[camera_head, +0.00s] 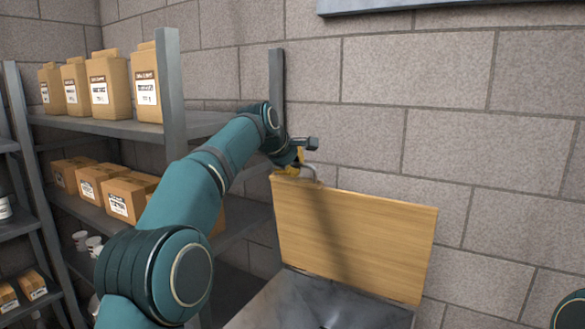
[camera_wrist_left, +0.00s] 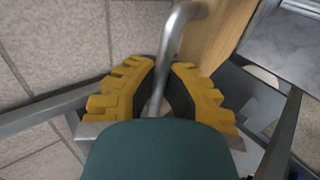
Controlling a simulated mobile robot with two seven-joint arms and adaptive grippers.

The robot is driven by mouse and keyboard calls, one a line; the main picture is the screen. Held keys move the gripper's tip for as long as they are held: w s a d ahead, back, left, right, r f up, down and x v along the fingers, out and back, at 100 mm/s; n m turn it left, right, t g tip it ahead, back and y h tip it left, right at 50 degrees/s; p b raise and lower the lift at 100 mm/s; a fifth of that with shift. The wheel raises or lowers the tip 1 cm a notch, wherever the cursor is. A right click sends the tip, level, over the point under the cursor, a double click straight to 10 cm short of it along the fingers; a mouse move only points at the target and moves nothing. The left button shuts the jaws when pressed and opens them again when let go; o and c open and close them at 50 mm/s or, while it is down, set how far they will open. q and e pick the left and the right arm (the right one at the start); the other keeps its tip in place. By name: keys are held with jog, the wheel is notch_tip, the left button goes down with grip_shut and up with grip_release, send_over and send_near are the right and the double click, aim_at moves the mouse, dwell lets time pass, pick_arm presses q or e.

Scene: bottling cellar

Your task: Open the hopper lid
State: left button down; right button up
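The hopper lid (camera_head: 350,235) is a wooden panel that stands raised, nearly upright, at the back of the grey metal hopper (camera_head: 290,303). A bent metal handle (camera_head: 313,170) sits at the lid's upper left edge. My left gripper (camera_head: 297,160) is at this handle, its yellow fingers partly hidden by my wrist in the head view. In the left wrist view, the gripper's fingers (camera_wrist_left: 163,70) are closed on either side of the handle bar (camera_wrist_left: 175,32), with the wooden lid (camera_wrist_left: 220,35) just beyond to the right. My right gripper is out of view.
A grey shelf rack (camera_head: 110,125) with paper bags (camera_head: 107,85) and cardboard boxes (camera_head: 125,198) stands on the left, close to my left arm. A block wall (camera_head: 430,120) is right behind the lid. A grey panel edge (camera_head: 400,4) shows at the top.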

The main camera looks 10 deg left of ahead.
pick_arm(q)
jog(key=shift+w+r, duration=0.35)
jog(key=shift+r, duration=0.1)
dwell(0.3)
jog(key=c, duration=1)
grip_release()
jog(key=shift+s, duration=0.15)
jog(key=v, duration=1.2)
